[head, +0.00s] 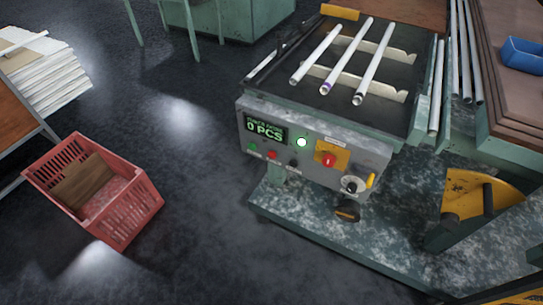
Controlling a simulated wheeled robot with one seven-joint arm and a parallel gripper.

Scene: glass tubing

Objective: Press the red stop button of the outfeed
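The outfeed's grey control panel (309,174) faces me below the rack of tubes. On it, a small red button (272,155) sits between a green button (253,147) and a black one (293,163). A larger red knob (327,160) sits on a yellow plate to their right. A green display (265,131) reads "0 PCS" above the small buttons, and a round lamp (302,142) glows white beside it. I cannot read any labels by the buttons. My gripper is not in view, and nothing covers the panel's front.
Three glass tubes (366,61) lie on the outfeed rack. A dial (352,184) with a yellow lever is at the panel's right end. A yellow-topped part (474,192) stands at right. A red crate (127,210) is on the floor at left; floor between is clear.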

